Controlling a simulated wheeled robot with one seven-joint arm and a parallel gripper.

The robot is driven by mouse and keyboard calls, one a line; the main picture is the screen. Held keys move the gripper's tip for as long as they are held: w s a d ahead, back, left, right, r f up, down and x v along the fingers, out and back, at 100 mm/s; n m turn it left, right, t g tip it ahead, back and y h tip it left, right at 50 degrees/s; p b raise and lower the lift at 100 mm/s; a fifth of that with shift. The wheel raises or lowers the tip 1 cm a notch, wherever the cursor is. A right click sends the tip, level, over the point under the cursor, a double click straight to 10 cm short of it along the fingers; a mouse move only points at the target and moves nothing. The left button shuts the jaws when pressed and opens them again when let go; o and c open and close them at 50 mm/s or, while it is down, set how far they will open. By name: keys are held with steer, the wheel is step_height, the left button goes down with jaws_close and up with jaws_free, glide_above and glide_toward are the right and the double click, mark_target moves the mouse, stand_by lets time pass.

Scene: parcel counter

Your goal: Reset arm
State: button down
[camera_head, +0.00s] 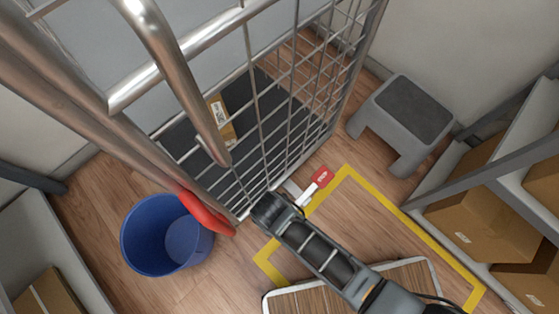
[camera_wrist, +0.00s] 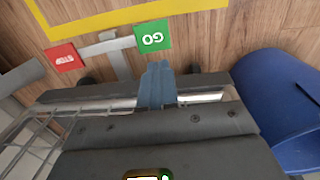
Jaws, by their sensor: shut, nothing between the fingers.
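My gripper (camera_head: 268,208) is at the lower corner of the wire roll cage (camera_head: 262,110), over the floor. In the wrist view its fingers (camera_wrist: 157,84) are shut together with nothing between them. Just beyond the fingertips is a green GO pedal (camera_wrist: 153,36) on a grey bar, with a red STOP pedal (camera_wrist: 63,57) at the bar's other end. The red pedal also shows in the head view (camera_head: 321,177); the green one is hidden there by my arm. I cannot tell whether the fingertips touch the green pedal.
A blue bin (camera_head: 165,236) stands left of my gripper. A cardboard parcel (camera_head: 221,121) lies inside the cage. A grey step stool (camera_head: 403,112) stands behind right. Shelves with boxes (camera_head: 480,215) line the right side.

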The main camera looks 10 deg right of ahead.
steer(key=shift+r, duration=0.4)
stand_by(0.3)
steer(key=s+d+r+m+t+y, duration=0.3)
steer(key=s+d+r, duration=0.15)
steer(key=s, duration=0.25)
steer(key=s+d+r+m+t, duration=0.1)
steer(key=s+d+r+t, duration=0.15)
steer(key=r, duration=0.45)
steer(key=s+d+r+m+t, duration=0.1)
steer(key=d+r+t, duration=0.1)
steer(key=d+r, duration=0.3)
steer(key=s+d+r+m+t, duration=0.1)
steer(key=s+d+r+t, duration=0.15)
steer(key=r, duration=0.55)
steer(key=s+d+r+t+h+p, duration=0.1)
steer(key=d+r+t+p, duration=0.1)
steer(key=r+p, duration=0.8)
steer(key=s+d+r+t+h+p, duration=0.1)
steer(key=r+p, duration=0.9)
steer(key=r, duration=1.7)
steer(key=shift+d+m+t, duration=0.4)
steer(key=shift+d+t, duration=0.2)
steer(key=shift+d, duration=0.15)
steer(key=shift+s, duration=0.1)
